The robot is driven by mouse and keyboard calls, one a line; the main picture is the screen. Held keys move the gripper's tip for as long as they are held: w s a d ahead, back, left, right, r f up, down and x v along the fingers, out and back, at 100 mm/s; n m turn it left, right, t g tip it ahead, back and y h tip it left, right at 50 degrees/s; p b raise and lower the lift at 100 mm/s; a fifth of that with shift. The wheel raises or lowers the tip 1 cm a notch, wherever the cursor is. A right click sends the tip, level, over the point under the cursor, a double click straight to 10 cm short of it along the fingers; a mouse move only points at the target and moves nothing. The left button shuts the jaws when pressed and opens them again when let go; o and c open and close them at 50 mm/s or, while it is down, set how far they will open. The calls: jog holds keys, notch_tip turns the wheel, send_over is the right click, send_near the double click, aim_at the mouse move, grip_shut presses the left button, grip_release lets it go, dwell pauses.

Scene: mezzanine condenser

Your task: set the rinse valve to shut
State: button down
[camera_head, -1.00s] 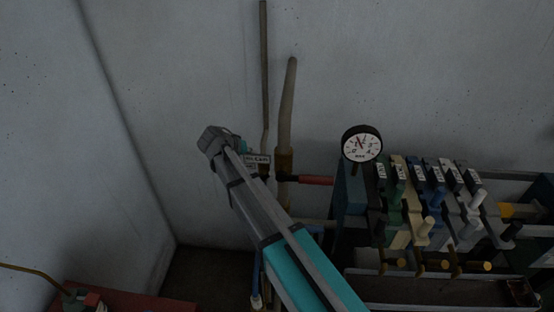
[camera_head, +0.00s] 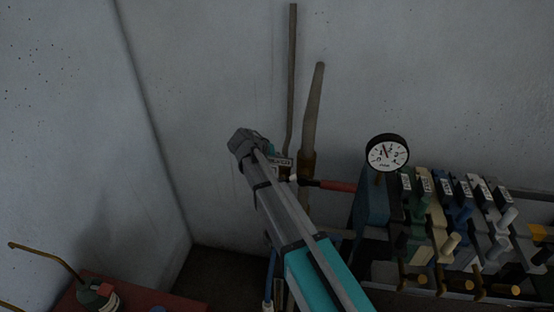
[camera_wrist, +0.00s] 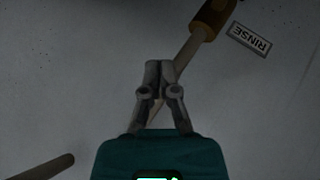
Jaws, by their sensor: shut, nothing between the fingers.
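The RINSE label (camera_wrist: 250,40) shows upside down in the wrist view, beside a brass valve body (camera_wrist: 213,18) cut by the top edge. A thin pipe (camera_wrist: 187,55) runs from the brass body down behind my gripper (camera_wrist: 158,70). My gripper is shut and empty, overlapping the pipe; I cannot tell whether they touch. In the head view my arm covers part of this spot, by a small label (camera_head: 281,163). A red-gripped lever (camera_head: 337,186) points right beside a brass fitting (camera_head: 307,163); I cannot tell which pipe it belongs to.
A thicker pipe (camera_head: 313,105) rises beside the thin one. A round gauge (camera_head: 387,153) and a bank of coloured levers (camera_head: 455,225) stand right. An oil can (camera_head: 95,293) is on a red surface (camera_head: 150,300) at lower left. Bare wall is left of my gripper.

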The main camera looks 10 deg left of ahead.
jog(key=b+x, duration=0.4)
jog(key=x, duration=0.3)
jog(key=shift+f, duration=0.15)
jog(key=shift+s+d+f+b, duration=0.2)
jog(key=shift+d+f+b, duration=0.4)
jog(key=shift+b, duration=0.25)
jog(key=shift+s+d+f+b, duration=0.25)
jog(key=shift+d+f+b, duration=0.3)
jog(key=shift+f+b, duration=0.25)
jog(key=shift+d+f, duration=0.2)
jog(key=shift+d, duration=0.1)
